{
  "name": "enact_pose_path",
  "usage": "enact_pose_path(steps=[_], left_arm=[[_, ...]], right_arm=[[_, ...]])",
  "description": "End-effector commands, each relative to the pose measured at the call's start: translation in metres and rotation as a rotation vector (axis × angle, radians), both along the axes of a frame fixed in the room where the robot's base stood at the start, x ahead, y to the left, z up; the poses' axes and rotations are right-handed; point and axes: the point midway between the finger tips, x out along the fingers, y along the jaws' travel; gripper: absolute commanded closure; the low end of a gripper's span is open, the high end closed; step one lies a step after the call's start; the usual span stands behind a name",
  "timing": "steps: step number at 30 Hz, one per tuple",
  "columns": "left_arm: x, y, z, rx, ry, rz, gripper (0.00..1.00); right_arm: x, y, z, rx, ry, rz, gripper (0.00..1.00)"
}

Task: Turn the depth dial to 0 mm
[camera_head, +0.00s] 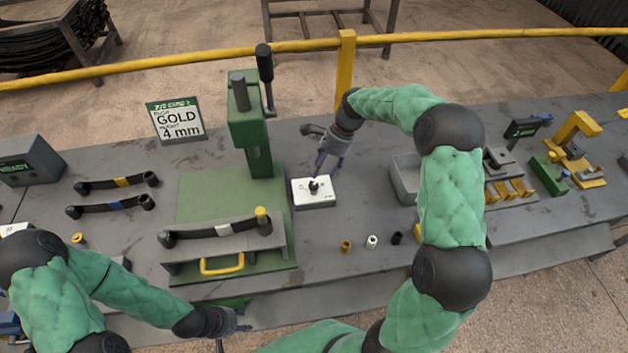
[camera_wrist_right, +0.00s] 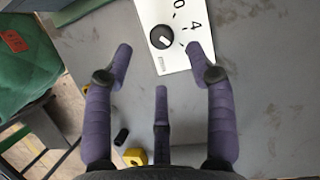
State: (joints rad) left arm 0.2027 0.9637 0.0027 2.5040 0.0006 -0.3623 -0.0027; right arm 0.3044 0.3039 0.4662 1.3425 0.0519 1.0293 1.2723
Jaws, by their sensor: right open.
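The depth dial is a black knob (camera_head: 314,187) on a white plate (camera_head: 326,199), right of the green press on the table. In the right wrist view the knob (camera_wrist_right: 162,37) has a light pointer line, and the plate (camera_wrist_right: 150,14) shows the marks 0 and 4. The pointer's exact setting is too small to tell. My right gripper (camera_head: 325,172) is just above the plate; in its wrist view the spread fingers (camera_wrist_right: 160,50) are open, with the knob between and beyond their tips, apparently untouched. My left gripper (camera_head: 236,328) is at the table's front edge, away from the dial; its fingers are unclear.
The green press (camera_head: 246,125) stands left of the dial, with a leaf spring on a holder (camera_head: 225,244) before it. A sign (camera_head: 177,121) reads GOLD 4 mm. Small bushings (camera_head: 372,241) lie in front right of the dial. A grey bin (camera_head: 404,178) stands right.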

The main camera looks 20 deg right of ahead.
Motion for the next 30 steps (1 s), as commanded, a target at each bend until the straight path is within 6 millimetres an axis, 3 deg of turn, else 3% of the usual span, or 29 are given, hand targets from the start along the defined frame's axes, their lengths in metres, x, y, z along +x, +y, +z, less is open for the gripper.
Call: enact_pose_path(steps=[6, 12, 24, 26, 30], left_arm=[[0.000, 0.000, -0.008, 0.000, -0.001, 0.000, 0.60], [0.000, 0.000, -0.011, 0.000, -0.001, 0.000, 0.60], [0.001, 0.000, -0.012, 0.000, -0.001, 0.000, 0.60], [0.001, 0.000, -0.012, 0.000, -0.001, 0.000, 0.60], [0.001, 0.000, -0.012, 0.000, -0.001, 0.000, 0.60]], right_arm=[[0.000, 0.015, -0.038, 0.001, 0.002, 0.001, 0.44], [0.000, 0.024, -0.058, 0.001, 0.002, 0.001, 0.44], [0.001, 0.026, -0.064, 0.000, 0.000, 0.000, 0.44], [0.001, 0.026, -0.064, 0.000, 0.000, 0.000, 0.55], [0.001, 0.027, -0.064, 0.001, 0.000, 0.000, 0.95]])
